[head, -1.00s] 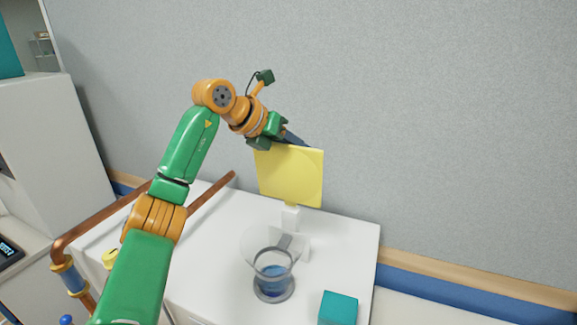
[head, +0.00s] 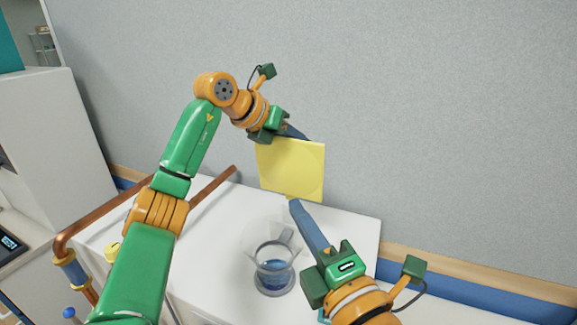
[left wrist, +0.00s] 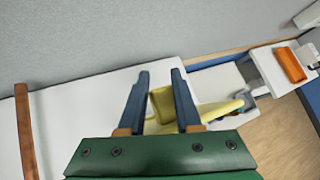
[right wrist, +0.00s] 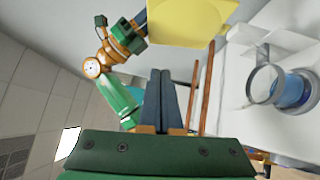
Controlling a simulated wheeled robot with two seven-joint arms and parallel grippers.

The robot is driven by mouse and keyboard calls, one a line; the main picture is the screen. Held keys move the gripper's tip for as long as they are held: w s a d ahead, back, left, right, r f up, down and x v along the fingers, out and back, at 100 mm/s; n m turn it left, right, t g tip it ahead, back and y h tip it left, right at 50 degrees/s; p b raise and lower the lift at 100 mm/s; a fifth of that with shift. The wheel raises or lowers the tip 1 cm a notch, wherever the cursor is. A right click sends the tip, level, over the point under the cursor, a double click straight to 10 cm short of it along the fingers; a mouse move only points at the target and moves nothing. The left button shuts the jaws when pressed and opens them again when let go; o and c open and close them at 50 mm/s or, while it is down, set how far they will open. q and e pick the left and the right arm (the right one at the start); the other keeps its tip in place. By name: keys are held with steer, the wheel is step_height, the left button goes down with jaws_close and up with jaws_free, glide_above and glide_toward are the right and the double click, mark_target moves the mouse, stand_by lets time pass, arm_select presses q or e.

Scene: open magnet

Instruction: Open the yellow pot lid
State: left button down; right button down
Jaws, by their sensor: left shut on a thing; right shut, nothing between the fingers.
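The yellow pot lid (head: 291,170) is a flat square panel standing nearly upright above the white worktop. My left gripper (head: 303,136) is at its top edge and shut on it; in the left wrist view yellow shows between the fingers (left wrist: 161,76). The lid also shows at the top of the right wrist view (right wrist: 185,20). My right gripper (head: 295,205) is shut and empty, its tip just below the lid's lower edge in the head view. I cannot tell whether it touches the lid. The white stand under the lid is mostly hidden by the right fingers.
A glass beaker (head: 273,275) with blue liquid stands on the white worktop (head: 205,265), left of my right gripper. A copper pipe (head: 212,187) runs along the left. The grey wall (head: 430,130) is close behind. A teal block is nearly hidden by my right arm.

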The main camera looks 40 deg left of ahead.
mark_target(288, 154)
arm_select(q)
steer(key=shift+f, duration=0.35)
arm_select(e)
steer(key=shift+w+a+r, duration=0.2)
steer(key=shift+w+a, duration=1.2)
steer(key=shift+w, duration=0.05)
steer(key=shift+w+a+r, duration=0.25)
steer(key=shift+w+a, duration=1.2)
steer(key=shift+w+a+r, duration=0.2)
steer(key=shift+w+a, duration=1.2)
steer(key=shift+w, duration=0.05)
steer(key=shift+w+a+r+m, duration=0.15)
steer(key=shift+w+m, duration=0.15)
steer(key=shift+w, duration=0.35)
arm_select(q)
steer(key=shift+d, duration=0.1)
arm_select(e)
steer(key=shift+w+h, duration=0.3)
arm_select(q)
steer(key=c, duration=0.6)
jaws_free()
steer(key=shift+c, duration=0.2)
steer(key=shift+r, duration=0.1)
